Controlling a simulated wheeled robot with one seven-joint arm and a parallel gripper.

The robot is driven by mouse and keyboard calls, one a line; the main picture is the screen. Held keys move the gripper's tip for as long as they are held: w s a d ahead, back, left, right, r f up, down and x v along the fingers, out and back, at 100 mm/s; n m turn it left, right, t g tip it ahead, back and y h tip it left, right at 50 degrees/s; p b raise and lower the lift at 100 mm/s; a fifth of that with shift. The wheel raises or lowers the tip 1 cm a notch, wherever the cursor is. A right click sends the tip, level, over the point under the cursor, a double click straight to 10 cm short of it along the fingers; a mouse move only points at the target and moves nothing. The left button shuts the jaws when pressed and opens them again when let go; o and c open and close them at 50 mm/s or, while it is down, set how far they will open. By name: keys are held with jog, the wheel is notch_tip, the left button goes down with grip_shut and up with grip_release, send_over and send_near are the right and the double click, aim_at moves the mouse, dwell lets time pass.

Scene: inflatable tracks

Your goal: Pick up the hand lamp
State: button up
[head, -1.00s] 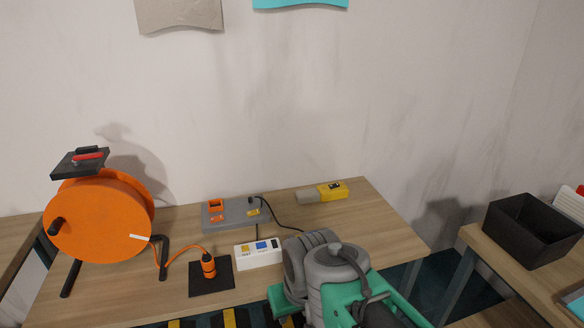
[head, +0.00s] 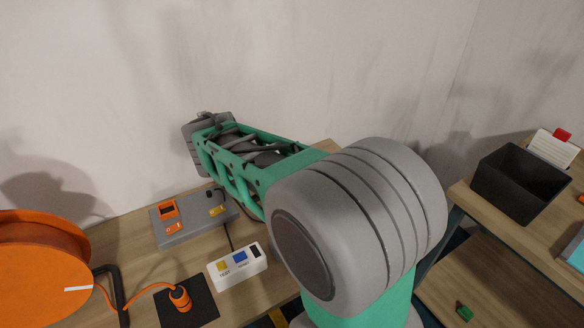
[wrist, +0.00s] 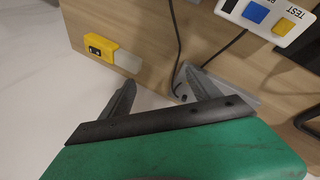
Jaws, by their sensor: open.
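The hand lamp (wrist: 93,46) shows in the wrist view at the upper left. It has a yellow body with a small black switch and a pale grey end (wrist: 128,62), and lies on the wooden table near its wall-side edge. My gripper (wrist: 159,78) is open and empty, its two grey fingers spread apart. The lamp is apart from the fingers, up and left of them in that view. In the head view my arm covers the lamp's place, and the gripper itself cannot be made out there.
A grey socket box (head: 188,219) with a black cable and a white button panel (head: 237,266) stand on the table (head: 125,243). An orange plug on a black mat (head: 200,302) and an orange reel (head: 40,262) are left. A black bin (head: 525,182) stands on the right table.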

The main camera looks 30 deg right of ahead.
jog(key=o, duration=0.3)
jog(key=w+d+f+n+h, duration=0.3)
jog(key=w+d, duration=0.3)
jog(key=w, duration=0.3)
jog(key=shift+d+f+n, duration=0.15)
jog(key=shift+f+n, duration=0.35)
jog(key=shift+n, duration=0.2)
jog(key=shift+o, duration=0.5)
jog(key=w+d+f+n+h, duration=0.1)
jog(key=w+d+f+n, duration=0.1)
jog(key=w+d, duration=0.1)
jog(key=shift+w+f+n+g+h, duration=0.1)
jog(key=shift+f+n+g+h, duration=0.2)
jog(key=shift+g+h, duration=0.1)
jog(key=d+f+n+h, duration=0.1)
jog(key=f+n, duration=0.1)
jog(key=w+d+f+n+h, duration=0.1)
jog(key=d+f+n, duration=0.1)
jog(key=w+d+f+n+g+h, duration=0.1)
jog(key=d+f+n+h, duration=0.1)
jog(key=shift+w+d+f, duration=0.15)
jog(key=shift+w+f, duration=0.05)
jog(key=shift+f, duration=0.05)
jog(key=shift+d+f+n, duration=0.2)
jog(key=shift+d+n, duration=0.1)
jog(key=x, duration=0.2)
jog(key=p+x, duration=0.1)
jog(key=x, duration=0.4)
jog(key=shift+s+d, duration=0.3)
